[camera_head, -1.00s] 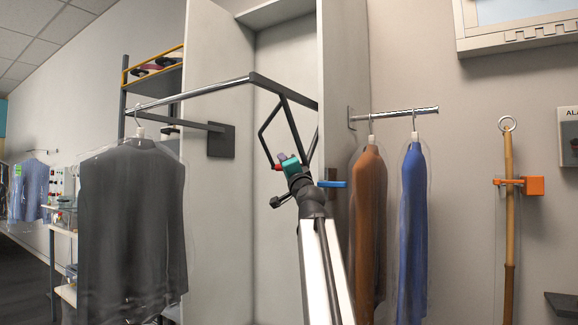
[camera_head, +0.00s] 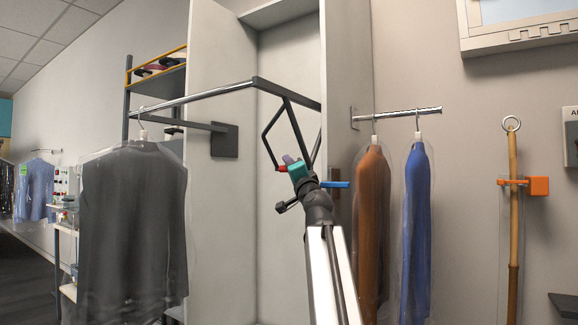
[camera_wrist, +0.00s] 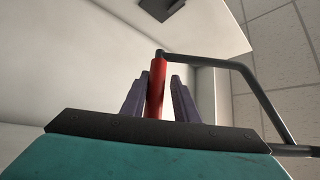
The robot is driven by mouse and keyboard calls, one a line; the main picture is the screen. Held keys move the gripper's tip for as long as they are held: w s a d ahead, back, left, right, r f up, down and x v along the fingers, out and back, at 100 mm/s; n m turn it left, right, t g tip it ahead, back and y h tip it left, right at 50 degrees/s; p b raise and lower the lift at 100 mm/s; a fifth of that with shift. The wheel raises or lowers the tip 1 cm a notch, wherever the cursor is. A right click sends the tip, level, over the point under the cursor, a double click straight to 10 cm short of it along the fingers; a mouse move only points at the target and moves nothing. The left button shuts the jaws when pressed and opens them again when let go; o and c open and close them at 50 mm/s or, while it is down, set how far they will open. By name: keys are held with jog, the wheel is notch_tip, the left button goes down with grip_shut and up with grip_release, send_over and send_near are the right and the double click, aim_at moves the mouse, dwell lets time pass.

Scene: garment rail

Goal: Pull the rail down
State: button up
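The pull-down rail (camera_head: 195,96) is a chrome bar reaching out from the tall wardrobe, joined to a dark bent frame (camera_head: 285,92). A dark arm hangs from the frame. A red handle (camera_wrist: 157,88) shows in the wrist view, and a bit of red (camera_head: 282,168) shows in the head view beside my teal gripper (camera_head: 290,160). In the wrist view the red handle stands between the two purple fingers of my gripper (camera_wrist: 160,78). A narrow gap shows on its right side, so the fingers look open around it; contact on the left is unclear.
A dark garment in a clear cover (camera_head: 133,230) hangs at the rail's left end. A brown garment (camera_head: 372,215) and a blue garment (camera_head: 417,220) hang on a short rail (camera_head: 400,114) at right. A wooden pole (camera_head: 513,230) hangs on the wall. Wardrobe panels (camera_head: 345,120) flank my arm.

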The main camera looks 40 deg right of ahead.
jog(key=p+v, duration=0.1)
jog(key=v, duration=1)
jog(key=shift+f, duration=0.15)
dwell(0.6)
